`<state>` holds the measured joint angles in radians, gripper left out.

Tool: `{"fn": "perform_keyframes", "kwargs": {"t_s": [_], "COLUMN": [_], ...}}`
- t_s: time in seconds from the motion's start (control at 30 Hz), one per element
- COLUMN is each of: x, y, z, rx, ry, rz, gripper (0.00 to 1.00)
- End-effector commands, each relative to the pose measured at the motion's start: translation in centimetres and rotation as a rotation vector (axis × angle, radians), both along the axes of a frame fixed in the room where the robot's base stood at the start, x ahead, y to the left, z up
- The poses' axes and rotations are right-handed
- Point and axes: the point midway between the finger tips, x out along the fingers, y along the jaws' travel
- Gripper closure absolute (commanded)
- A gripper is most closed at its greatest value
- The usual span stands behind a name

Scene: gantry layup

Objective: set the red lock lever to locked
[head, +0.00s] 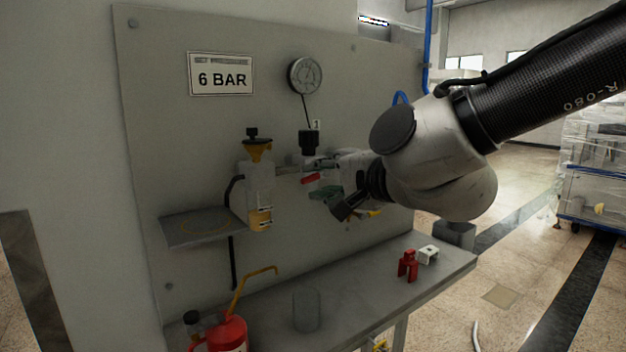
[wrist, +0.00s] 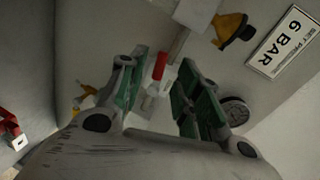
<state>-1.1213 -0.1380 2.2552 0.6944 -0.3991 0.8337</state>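The red lock lever (head: 310,179) is a small red bar on the pipework at the middle of the grey panel. In the wrist view the red lever (wrist: 160,66) shows between the two green-padded fingers, with a visible gap on each side. My gripper (head: 318,178) is open and reaches in from the right. In the wrist view my gripper (wrist: 157,76) has its fingers spread around the lever's position, with no contact visible. My gripper and wrist hide part of the pipework behind. I cannot tell the lever's marked positions.
A pressure gauge (head: 305,75) and a "6 BAR" sign (head: 221,75) are on the panel above. A yellow-topped bottle unit (head: 259,185) is left of the lever, by a small shelf (head: 203,230). The bench (head: 350,292) below holds a red clip (head: 408,265), a glass and a red oil can (head: 226,335).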

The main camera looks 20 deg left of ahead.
Motion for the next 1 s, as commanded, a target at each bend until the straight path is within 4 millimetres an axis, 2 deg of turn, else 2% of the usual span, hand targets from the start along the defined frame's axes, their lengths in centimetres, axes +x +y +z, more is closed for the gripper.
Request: {"fn": "perform_keyframes", "kwargs": {"t_s": [0.1, 0.3, 0.6, 0.67, 0.8, 1.0], "x": [1.3, 2.8, 3.0, 3.0, 3.0, 3.0], "y": [1.6, 3.2, 3.5, 3.5, 3.5, 3.5], "z": [-0.6, -1.0, -1.0, -1.1, -1.1, -1.1], "rx": [-0.003, -0.003, -0.002, -0.002, -0.002, -0.003], "ry": [-0.001, -0.001, -0.002, -0.002, -0.002, -0.002], "rz": [0.000, 0.000, 0.002, 0.002, 0.002, 0.002], "gripper": [0.67, 0.67, 0.67, 0.74, 0.99, 1.00]}}
